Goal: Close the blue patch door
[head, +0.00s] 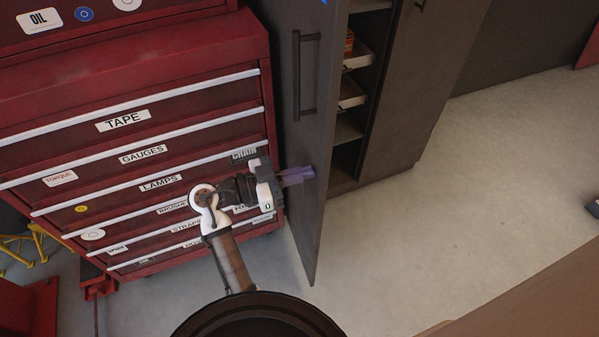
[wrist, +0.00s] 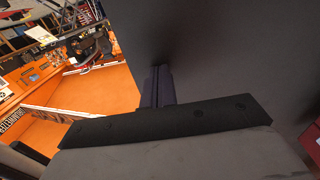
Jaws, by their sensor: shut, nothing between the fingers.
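The door with the blue patch is a tall dark grey cabinet door (head: 320,120) that stands open in the head view. Only the lower edge of its blue patch (head: 318,2) shows at the top of the picture. A dark bar handle (head: 304,76) is on its outer face. My gripper (head: 300,176) is shut and empty, with its purple-tinted fingers at the outer face below the handle. I cannot tell whether they touch it. In the wrist view the shut fingers (wrist: 157,84) point at the dark door surface (wrist: 220,50).
The open cabinet (head: 350,130) shows shelves with small boxes. Its other door (head: 415,80) is closed. A red drawer chest (head: 120,95) stands close left of my arm. Bare floor (head: 470,170) lies to the right. An orange surface (wrist: 100,98) is beyond the door.

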